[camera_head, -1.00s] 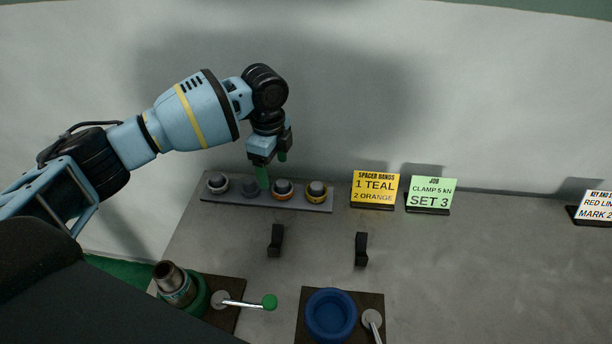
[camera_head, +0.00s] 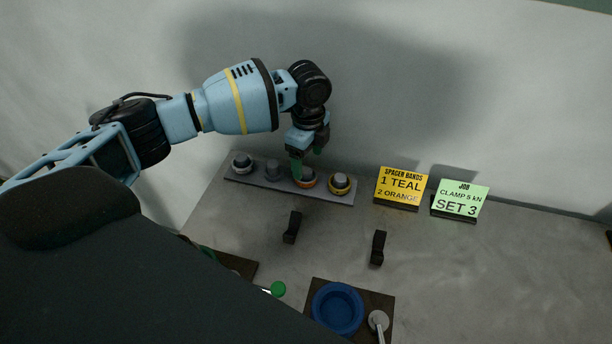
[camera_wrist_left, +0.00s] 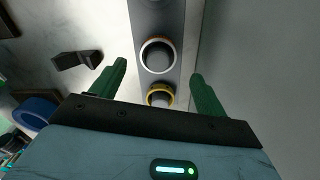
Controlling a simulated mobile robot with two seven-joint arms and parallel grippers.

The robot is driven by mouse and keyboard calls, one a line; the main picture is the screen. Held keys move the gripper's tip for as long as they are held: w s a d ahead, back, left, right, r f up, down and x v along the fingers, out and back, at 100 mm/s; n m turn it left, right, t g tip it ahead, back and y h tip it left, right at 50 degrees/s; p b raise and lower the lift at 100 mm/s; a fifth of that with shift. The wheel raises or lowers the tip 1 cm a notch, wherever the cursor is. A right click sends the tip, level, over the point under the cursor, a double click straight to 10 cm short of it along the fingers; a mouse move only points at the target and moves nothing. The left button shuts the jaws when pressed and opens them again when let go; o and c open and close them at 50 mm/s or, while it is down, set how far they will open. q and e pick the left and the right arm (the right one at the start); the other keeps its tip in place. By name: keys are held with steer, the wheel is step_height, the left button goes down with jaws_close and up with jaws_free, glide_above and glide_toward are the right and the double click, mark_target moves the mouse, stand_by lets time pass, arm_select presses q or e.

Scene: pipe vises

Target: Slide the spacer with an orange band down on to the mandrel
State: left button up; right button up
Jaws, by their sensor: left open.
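The orange-banded spacer (camera_head: 307,179) sits on a peg of the grey rack (camera_head: 262,181), third from the left. It also shows in the left wrist view (camera_wrist_left: 158,55), with a pale rim. My left gripper (camera_head: 307,158) is open and empty, pointing down over the rack at this spacer. In the left wrist view its two green fingers (camera_wrist_left: 160,88) stand apart on either side of the row; I cannot tell if they touch anything. The mandrel is not clearly visible; a dark foreground shape covers the lower left. My right gripper is not in view.
A yellow-banded spacer (camera_head: 340,184) sits right of the orange one. A bare peg (camera_head: 273,170) and a pale-banded spacer (camera_head: 242,162) are left. Two black brackets (camera_head: 292,227) (camera_head: 378,247), a blue vise (camera_head: 338,309) and two sign cards (camera_head: 401,186) (camera_head: 459,199) stand nearby.

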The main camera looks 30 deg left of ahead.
mark_target(305, 170)
arm_select(q)
steer(key=f, duration=0.4)
steer(key=shift+s+a+f, duration=0.2)
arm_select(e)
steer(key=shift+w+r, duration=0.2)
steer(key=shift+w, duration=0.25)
arm_select(q)
steer(key=c, duration=0.9)
steer(key=shift+c, duration=0.8)
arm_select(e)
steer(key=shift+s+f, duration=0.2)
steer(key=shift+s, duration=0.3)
arm_select(q)
steer(key=shift+r, duration=0.1)
